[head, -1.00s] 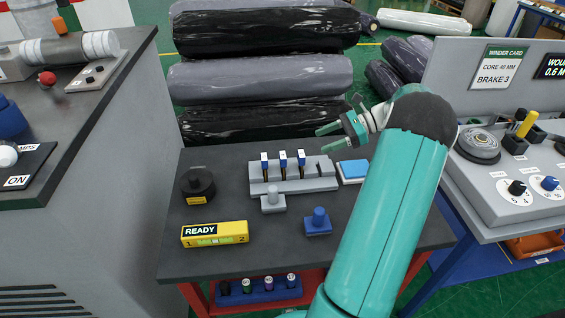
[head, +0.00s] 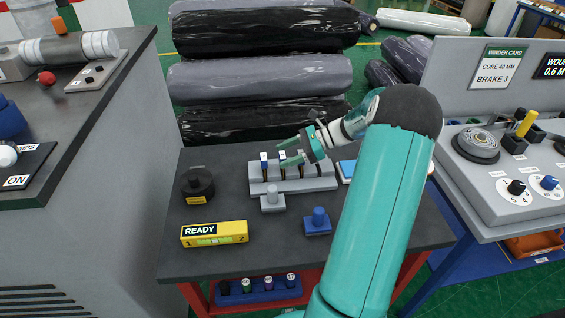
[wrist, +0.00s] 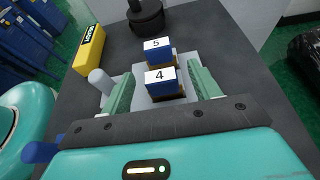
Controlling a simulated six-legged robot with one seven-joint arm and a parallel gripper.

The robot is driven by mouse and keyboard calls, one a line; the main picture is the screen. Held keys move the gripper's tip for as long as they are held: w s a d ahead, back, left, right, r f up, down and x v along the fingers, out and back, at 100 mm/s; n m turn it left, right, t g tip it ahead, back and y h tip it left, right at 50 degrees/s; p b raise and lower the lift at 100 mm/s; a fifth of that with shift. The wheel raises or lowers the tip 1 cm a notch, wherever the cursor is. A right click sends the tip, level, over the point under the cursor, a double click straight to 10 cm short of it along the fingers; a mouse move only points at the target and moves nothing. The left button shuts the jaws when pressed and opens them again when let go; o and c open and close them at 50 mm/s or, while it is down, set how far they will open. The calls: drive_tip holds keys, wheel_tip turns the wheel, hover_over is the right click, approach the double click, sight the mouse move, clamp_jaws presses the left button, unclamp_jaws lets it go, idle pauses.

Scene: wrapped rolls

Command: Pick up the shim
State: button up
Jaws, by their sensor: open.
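Shims with blue bodies and white number tops stand upright in a grey rack (head: 318,184) on the dark table. The left shim (head: 264,164) shows clearly in the head view; the middle one is partly behind my fingers. The right one is hidden by my gripper. In the wrist view, the shim marked 4 (wrist: 164,84) is nearer and the shim marked 5 (wrist: 158,51) is farther. My gripper (head: 284,154) is open and empty over the rack. In the wrist view its green fingers (wrist: 160,80) lie on either side of the 4; I cannot tell whether they touch it.
On the table are a yellow READY block (head: 214,234), a black round knob (head: 198,185), a grey peg (head: 272,199) and a blue peg block (head: 318,221). A light blue pad lies right of the rack. Wrapped rolls (head: 262,77) are stacked behind.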

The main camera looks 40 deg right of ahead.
drive_tip(key=c, duration=1.1)
